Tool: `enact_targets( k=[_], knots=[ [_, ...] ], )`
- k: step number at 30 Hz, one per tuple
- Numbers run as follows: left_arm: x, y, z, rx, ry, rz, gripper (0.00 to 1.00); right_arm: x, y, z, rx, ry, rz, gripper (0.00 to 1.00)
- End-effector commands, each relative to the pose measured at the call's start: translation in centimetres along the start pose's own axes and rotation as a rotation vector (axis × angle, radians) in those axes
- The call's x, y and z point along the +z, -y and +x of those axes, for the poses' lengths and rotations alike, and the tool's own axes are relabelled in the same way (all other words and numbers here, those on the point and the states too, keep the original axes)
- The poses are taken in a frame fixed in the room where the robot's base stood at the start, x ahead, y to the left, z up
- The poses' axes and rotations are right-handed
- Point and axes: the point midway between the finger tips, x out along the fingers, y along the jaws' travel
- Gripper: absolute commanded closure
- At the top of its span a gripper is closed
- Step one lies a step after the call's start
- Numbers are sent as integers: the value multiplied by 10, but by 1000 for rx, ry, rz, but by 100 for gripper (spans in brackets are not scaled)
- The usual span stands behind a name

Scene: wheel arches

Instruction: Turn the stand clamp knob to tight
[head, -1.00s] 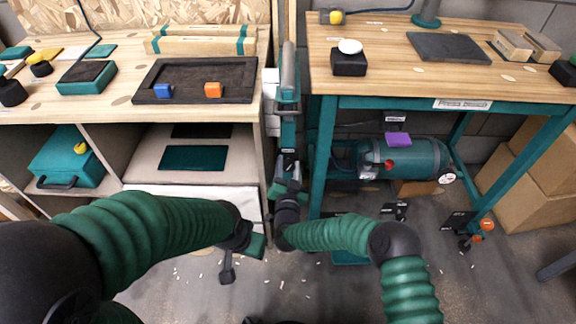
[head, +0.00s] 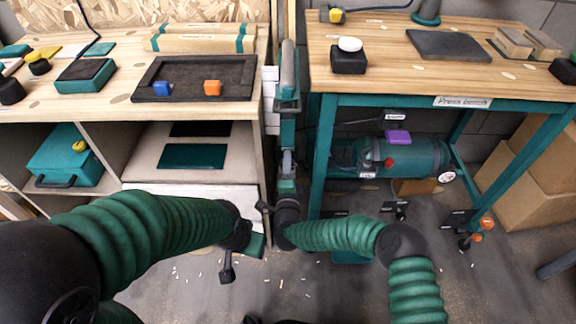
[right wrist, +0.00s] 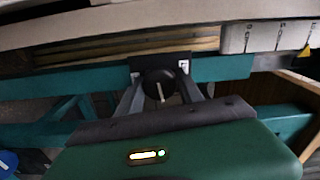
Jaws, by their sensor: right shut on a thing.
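The stand clamp knob (right wrist: 157,78) is round and black with a white pointer line. In the right wrist view it sits at the middle, on a black plate with small pale marks at its sides. The pointer slants toward the lower edge of that view. My right gripper (right wrist: 161,88) has its two grey fingers on either side of the knob and is shut on it. In the head view this gripper (head: 287,163) is at the teal stand (head: 288,125) between the benches; the knob is hidden there.
The left bench carries a dark tray (head: 190,92) with a blue and an orange block. The right bench (head: 390,75) has teal legs, with a teal tank (head: 425,157) beneath. The gap between the benches is narrow. Cardboard boxes (head: 530,180) stand at the right.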

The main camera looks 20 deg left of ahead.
Motion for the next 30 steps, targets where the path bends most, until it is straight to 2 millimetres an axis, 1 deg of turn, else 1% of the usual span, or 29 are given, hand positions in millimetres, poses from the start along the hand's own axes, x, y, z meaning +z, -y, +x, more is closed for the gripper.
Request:
enact_targets(
  k=[1, 14, 30],
  knots=[
    [1, 0, 2, 0, 0, 0, 56, -2, -6, -1, 9, -4, 40, 97],
    [3, 0, 14, 0, 0, 0, 56, -2, -11, -1, 11, -6, 448, 97],
    [8, 0, 33, 0, 0, 0, 56, 0, -15, -1, 14, -10, 943, 97]
  ],
)
